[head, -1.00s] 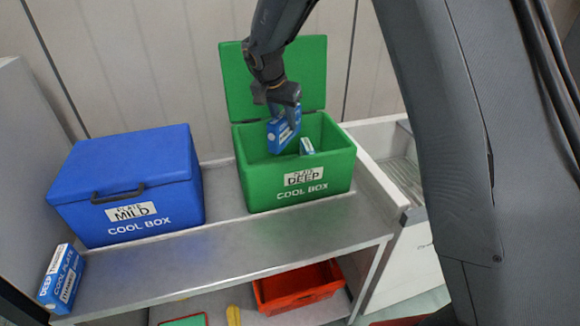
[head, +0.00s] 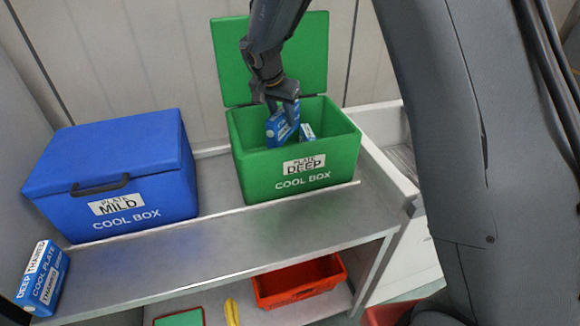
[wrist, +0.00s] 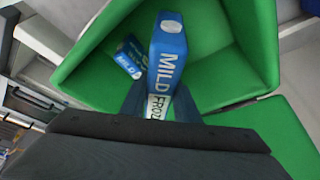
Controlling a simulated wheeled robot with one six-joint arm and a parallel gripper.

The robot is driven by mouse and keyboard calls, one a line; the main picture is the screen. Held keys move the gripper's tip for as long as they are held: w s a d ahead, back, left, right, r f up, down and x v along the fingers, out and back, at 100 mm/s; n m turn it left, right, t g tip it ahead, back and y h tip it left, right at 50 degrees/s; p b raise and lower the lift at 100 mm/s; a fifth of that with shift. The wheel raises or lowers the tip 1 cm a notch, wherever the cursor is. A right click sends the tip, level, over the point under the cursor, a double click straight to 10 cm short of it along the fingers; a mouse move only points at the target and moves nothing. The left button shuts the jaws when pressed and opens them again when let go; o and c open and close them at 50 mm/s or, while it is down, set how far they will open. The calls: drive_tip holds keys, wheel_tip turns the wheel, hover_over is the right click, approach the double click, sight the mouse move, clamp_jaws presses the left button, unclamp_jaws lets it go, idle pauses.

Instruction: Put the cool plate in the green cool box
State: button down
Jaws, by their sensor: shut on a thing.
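The green cool box (head: 250,180) stands on the metal shelf with its lid up; its label reads PLATE DEEP. My gripper (head: 283,105) is over its opening, shut on a blue cool plate (head: 279,129). In the wrist view the held plate (wrist: 167,60) reads MILD and the start of FROZEN, and my gripper (wrist: 160,105) has a finger on each side of it. It hangs upright partly inside the box. A second blue plate (head: 307,132) is inside the box; it also shows in the wrist view (wrist: 130,57). Whether the held plate touches the floor is hidden.
A closed blue cool box (head: 115,180) labelled PLATE MILD stands to the left. Another cool plate (head: 43,278), marked DEEP and THAWED, stands at the shelf's left end. A red-orange tote (head: 300,281) is below the shelf. The shelf front (head: 230,243) is clear.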

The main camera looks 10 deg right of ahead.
wheel_tip(320, 180, down, 10)
drive_tip(key=p, duration=0.2)
drive_tip(key=shift+f, duration=0.25)
drive_tip(key=shift+f+p, duration=0.3)
drive_tip(key=shift+f, duration=0.3)
drive_tip(key=c, duration=1.4)
unclamp_jaws()
drive_tip(key=shift+o, duration=0.2)
